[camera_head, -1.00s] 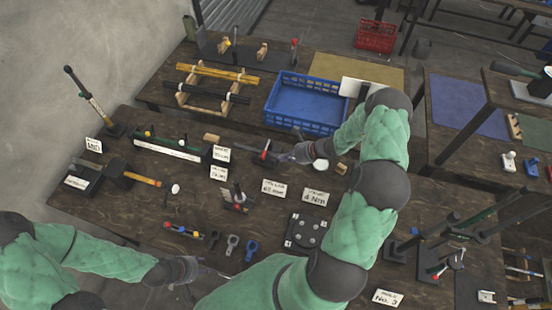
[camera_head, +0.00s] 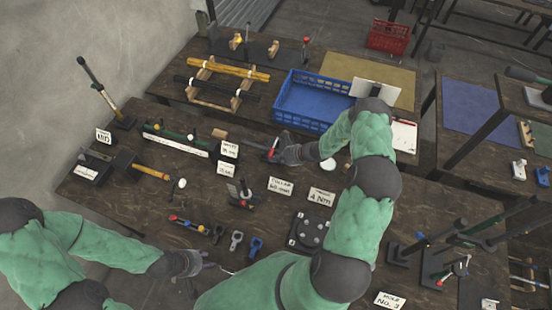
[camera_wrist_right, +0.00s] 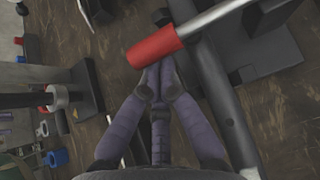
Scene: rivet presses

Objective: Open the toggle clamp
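A lever with a red grip (camera_head: 272,149) stands at the back middle of the near table, by a dark base; I take it for the toggle clamp. In the right wrist view its red grip (camera_wrist_right: 155,53) sits on a pale metal bar, over a long dark bar. My right gripper (camera_head: 284,152) is at this grip. In the right wrist view its fingers (camera_wrist_right: 156,82) are drawn together, their tips against or just under the red grip, not visibly around it. My left gripper (camera_head: 203,262) is low over the table's front edge, away from the clamp; its fingers are too small to judge.
A blue crate (camera_head: 312,101) stands on the table behind. Another red-handled device (camera_head: 240,193) stands in front of the right gripper, near white label cards (camera_head: 281,187). A black plate (camera_head: 309,231) lies further right. Tall levers (camera_head: 470,235) rise at the right.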

